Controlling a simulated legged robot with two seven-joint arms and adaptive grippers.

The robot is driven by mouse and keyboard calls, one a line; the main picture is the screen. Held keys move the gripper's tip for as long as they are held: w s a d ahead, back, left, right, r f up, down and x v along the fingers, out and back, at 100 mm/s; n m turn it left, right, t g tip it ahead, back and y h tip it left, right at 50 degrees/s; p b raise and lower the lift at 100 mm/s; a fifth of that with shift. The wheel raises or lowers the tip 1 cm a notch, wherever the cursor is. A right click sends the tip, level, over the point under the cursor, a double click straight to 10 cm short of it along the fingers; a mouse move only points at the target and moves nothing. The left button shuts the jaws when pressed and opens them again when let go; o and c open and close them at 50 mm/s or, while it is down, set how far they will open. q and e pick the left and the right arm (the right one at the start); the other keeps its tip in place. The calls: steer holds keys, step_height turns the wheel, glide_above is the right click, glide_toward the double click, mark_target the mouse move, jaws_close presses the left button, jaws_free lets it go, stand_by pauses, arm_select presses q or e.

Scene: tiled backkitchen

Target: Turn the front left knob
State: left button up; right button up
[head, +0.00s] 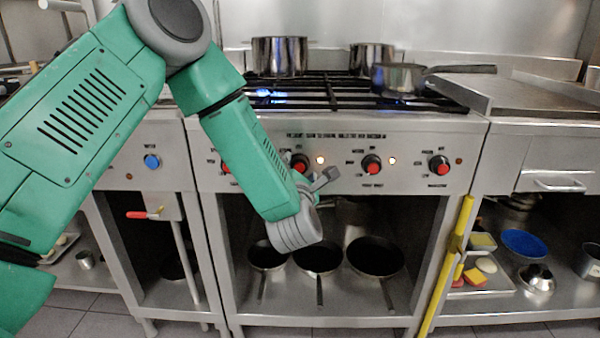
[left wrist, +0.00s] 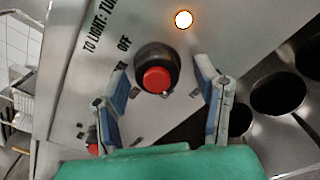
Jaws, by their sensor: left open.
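The stove's front panel (head: 340,140) carries a row of black knobs with red caps. One red-capped knob (left wrist: 157,78) sits between the spread fingers of my left gripper (left wrist: 163,88), with a visible gap on both sides. In the head view this appears to be the knob (head: 299,162) just beyond my left gripper (head: 322,178), partly covered by it. An "OFF" mark lies beside it in the left wrist view, and a lit lamp (left wrist: 184,19) glows near it. Its position label is not readable. My left gripper is open and empty. My right gripper is not in view.
Other knobs (head: 371,165) (head: 438,166) sit to the right, and another (left wrist: 92,148) to the left. Blue flame burns on the hob (head: 265,95), with pots (head: 279,57) and a saucepan (head: 400,78) above. Frying pans (head: 318,256) lie on the shelf below.

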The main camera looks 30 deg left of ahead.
arm_select(q)
steer(key=shift+a, duration=0.3)
steer(key=shift+f, duration=0.1)
steer(key=c, duration=1.1)
steer(key=shift+c, duration=0.2)
